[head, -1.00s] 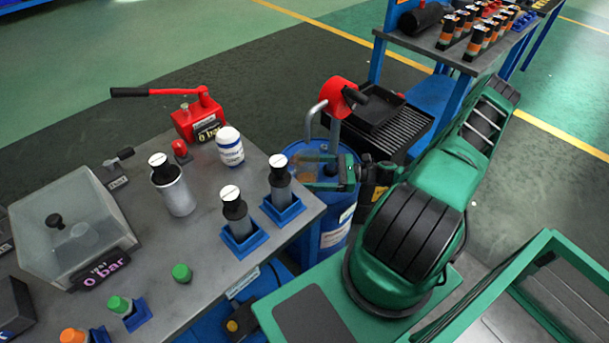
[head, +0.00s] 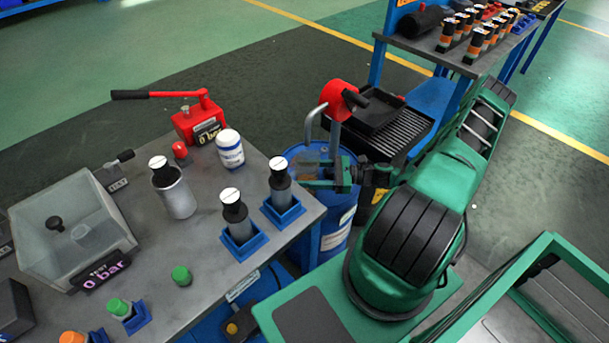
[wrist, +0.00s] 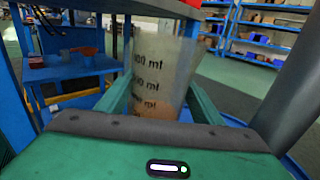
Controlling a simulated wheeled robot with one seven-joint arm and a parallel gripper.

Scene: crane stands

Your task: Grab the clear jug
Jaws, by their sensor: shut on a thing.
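The clear jug (wrist: 160,75) stands upright between my gripper's two green fingers in the wrist view. It has black ml markings and some orange-brown content low down. My gripper (head: 312,172) is shut on the jug, with one finger on each side. In the head view the jug (head: 312,158) is small and partly hidden by the fingers, over the top of a blue drum (head: 335,226). I cannot tell there whether its base touches the drum.
A red hand pump with a pipe (head: 338,100) rises just behind the jug. A grey workbench (head: 190,262) with cylinders in blue holders (head: 243,242) stands to the left. A black grated unit (head: 400,128) is behind on the right. A green-framed bin (head: 500,290) is at lower right.

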